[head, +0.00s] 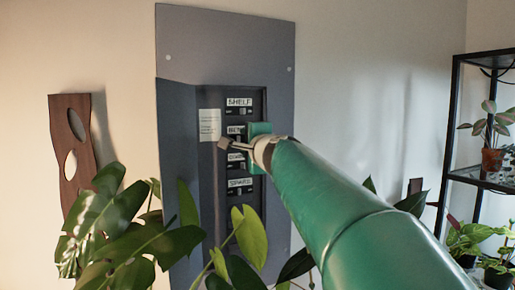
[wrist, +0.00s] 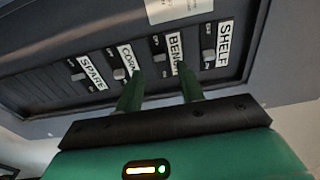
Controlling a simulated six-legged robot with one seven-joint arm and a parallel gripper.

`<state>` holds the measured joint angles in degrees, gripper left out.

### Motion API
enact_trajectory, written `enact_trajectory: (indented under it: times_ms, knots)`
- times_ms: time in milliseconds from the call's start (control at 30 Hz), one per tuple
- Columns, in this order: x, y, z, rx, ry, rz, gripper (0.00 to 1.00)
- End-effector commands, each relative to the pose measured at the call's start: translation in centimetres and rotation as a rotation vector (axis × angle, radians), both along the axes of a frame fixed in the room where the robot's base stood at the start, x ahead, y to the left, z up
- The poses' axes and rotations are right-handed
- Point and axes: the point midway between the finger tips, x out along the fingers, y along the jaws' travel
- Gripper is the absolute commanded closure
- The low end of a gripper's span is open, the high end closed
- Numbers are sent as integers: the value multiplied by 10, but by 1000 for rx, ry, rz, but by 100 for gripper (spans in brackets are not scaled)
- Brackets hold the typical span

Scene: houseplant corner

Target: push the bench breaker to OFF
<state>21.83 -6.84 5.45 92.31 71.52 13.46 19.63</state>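The grey breaker panel (head: 275,60) is on the wall, its door open to the left. In the head view its labels read SHELF, BENCH (partly hidden), a partly hidden one and SPARE. In the wrist view, the bench label (wrist: 174,48) is partly covered by a finger, and the bench breaker (wrist: 159,57) shows between the fingertips. Its lever appears toward the lower end; the fine lettering is too small to be sure. My gripper (wrist: 161,82) has its two green fingers apart with nothing between them, just before the panel; contact cannot be told. It also shows in the head view (head: 234,146).
Neighbouring breakers are close: shelf (wrist: 208,55) on one side and corner (wrist: 115,67) on the other. A leafy plant (head: 130,235) rises in front of the panel's lower part. A wooden plaque (head: 72,150) hangs left. A black shelf (head: 455,130) with potted plants stands right.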

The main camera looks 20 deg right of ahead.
Motion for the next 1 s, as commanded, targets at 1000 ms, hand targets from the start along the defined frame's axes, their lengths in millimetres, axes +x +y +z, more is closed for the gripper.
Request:
enact_trajectory:
  times_ms: [1000]
  knots:
    - [-96, 18, -12, -51, 33, 29, 62]
